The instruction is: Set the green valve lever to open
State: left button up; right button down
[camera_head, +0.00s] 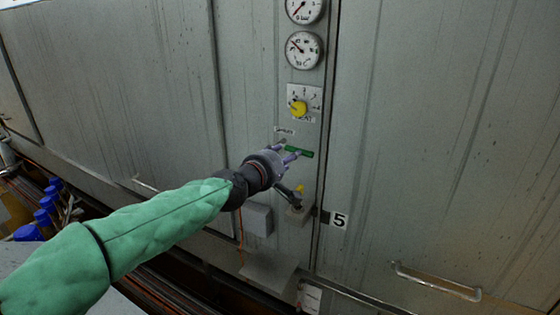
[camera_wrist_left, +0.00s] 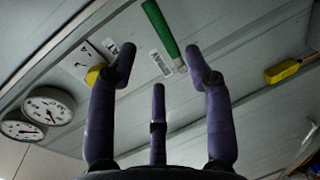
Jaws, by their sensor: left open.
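The green valve lever (camera_head: 299,151) is on the grey panel below the yellow knob in the head view, lying nearly level. It also shows in the left wrist view (camera_wrist_left: 161,28) as a green bar beyond the fingers. My left gripper (camera_head: 289,151) reaches in from the left, close in front of the lever. It is open, with the lever showing between and beyond its purple fingertips in the left wrist view (camera_wrist_left: 161,58). No finger is clearly closed on the lever, and I cannot tell whether any touches it. My right gripper is not in view.
A yellow knob (camera_head: 298,108) and two round gauges (camera_head: 303,50) sit above the lever. A small yellow-handled lever (camera_head: 299,189) and a grey box (camera_head: 257,219) are below. A "5" label (camera_head: 338,220) is to the lower right, with a metal handle (camera_head: 436,283) beyond it.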

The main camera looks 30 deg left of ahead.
pick_arm(q)
jog(key=shift+s+r, duration=0.25)
jog(key=shift+s, duration=0.95)
